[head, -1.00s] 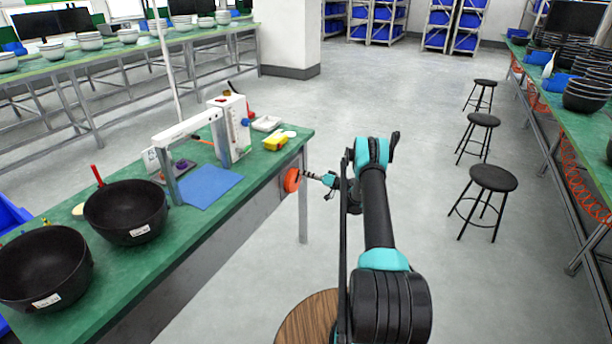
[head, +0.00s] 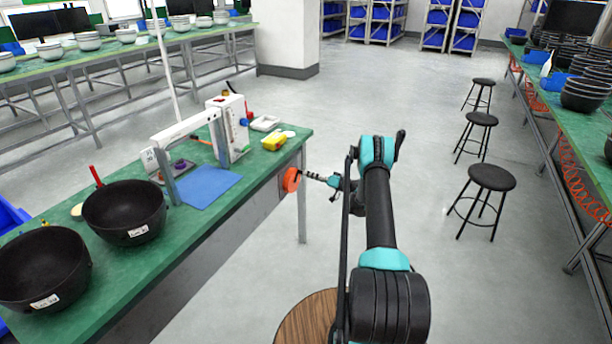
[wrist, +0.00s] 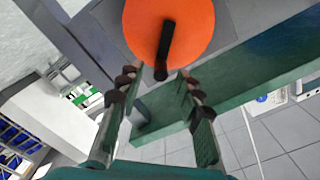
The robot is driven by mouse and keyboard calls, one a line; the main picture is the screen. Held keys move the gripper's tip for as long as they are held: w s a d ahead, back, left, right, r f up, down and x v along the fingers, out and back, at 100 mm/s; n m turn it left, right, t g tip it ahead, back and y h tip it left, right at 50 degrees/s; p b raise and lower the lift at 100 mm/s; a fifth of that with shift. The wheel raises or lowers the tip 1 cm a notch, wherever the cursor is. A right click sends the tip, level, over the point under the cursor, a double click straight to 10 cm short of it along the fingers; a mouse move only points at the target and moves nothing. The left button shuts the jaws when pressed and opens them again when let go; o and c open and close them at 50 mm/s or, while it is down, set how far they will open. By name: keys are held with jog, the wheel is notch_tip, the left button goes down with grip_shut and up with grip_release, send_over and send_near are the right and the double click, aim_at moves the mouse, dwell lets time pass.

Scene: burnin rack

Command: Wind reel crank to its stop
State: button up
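The orange reel (head: 290,180) is mounted on the side of the green-topped bench, near its front right corner. In the wrist view the reel's round orange face (wrist: 190,18) fills the top centre. Its dark crank (wrist: 166,48) crosses the face and points down toward my gripper. My gripper (wrist: 161,72) is open, with one finger on each side of the crank's lower end. I see gaps between the crank and both fingertips. In the head view my gripper (head: 308,176) reaches in from the right, close to the reel; its fingers are too small there to judge.
Several black stools (head: 493,178) stand to the right. The floor between is clear.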

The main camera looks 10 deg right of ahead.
jog(key=v, duration=0.9)
